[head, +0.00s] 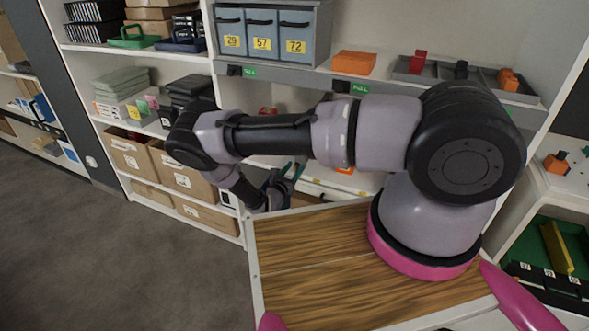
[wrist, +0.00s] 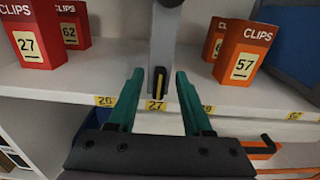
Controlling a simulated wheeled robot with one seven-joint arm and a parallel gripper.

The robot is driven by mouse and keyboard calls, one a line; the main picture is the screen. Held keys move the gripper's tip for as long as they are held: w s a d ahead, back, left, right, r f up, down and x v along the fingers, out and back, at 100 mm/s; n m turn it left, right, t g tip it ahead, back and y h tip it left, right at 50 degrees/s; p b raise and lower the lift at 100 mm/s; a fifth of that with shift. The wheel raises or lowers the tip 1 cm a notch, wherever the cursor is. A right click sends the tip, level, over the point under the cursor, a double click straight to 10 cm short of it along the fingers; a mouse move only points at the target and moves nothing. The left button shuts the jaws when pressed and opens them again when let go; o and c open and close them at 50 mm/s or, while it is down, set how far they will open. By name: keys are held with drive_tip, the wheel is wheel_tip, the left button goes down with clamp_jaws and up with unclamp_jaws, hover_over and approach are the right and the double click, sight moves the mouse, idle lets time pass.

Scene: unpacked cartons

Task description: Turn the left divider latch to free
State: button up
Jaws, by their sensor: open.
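In the wrist view a grey upright divider (wrist: 165,45) stands on a white shelf. At its front foot is a small black latch (wrist: 158,84) with a yellow strip, upright, just above the shelf-edge tag 27 (wrist: 155,105). My gripper (wrist: 159,92) has two teal fingers, open, one on each side of the latch, with a visible gap on both sides. I cannot tell how far the tips are from it in depth. In the head view my gripper (head: 283,182) is low at the shelf behind my arm, and the latch is hidden there.
A blue thing (wrist: 290,50) fills the far right. An orange-and-black item (wrist: 258,148) is below the shelf edge.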

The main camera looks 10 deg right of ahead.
drive_tip(key=v, duration=1)
drive_tip(key=shift+s+a, duration=0.1)
drive_tip(key=s+d+r+m+g+y, duration=0.1)
drive_tip(key=d+r+m+g, duration=0.2)
drive_tip(key=r+m+g, duration=0.55)
drive_tip(key=s+d+r+m+g+y, duration=0.1)
drive_tip(key=s+d+r+m+g, duration=0.15)
drive_tip(key=r+m, duration=0.7)
drive_tip(key=s+d+r+m+g+y, duration=0.1)
drive_tip(key=d+r+m+g, duration=0.25)
drive_tip(key=r, duration=1.15)
drive_tip(key=s+d+r+m+t+y, duration=0.1)
drive_tip(key=s+r+m+t+y, duration=0.2)
drive_tip(key=r, duration=0.9)
drive_tip(key=s+d+r+m+t+y, duration=0.2)
drive_tip(key=s+r+m+t+y, duration=0.2)
drive_tip(key=s+r, duration=0.9)
drive_tip(key=s+m+y, duration=0.1)
drive_tip(key=m+y, duration=0.1)
drive_tip(key=m, duration=0.2)
drive_tip(key=shift+m+y, duration=0.3)
drive_tip(key=shift+m, duration=0.05)
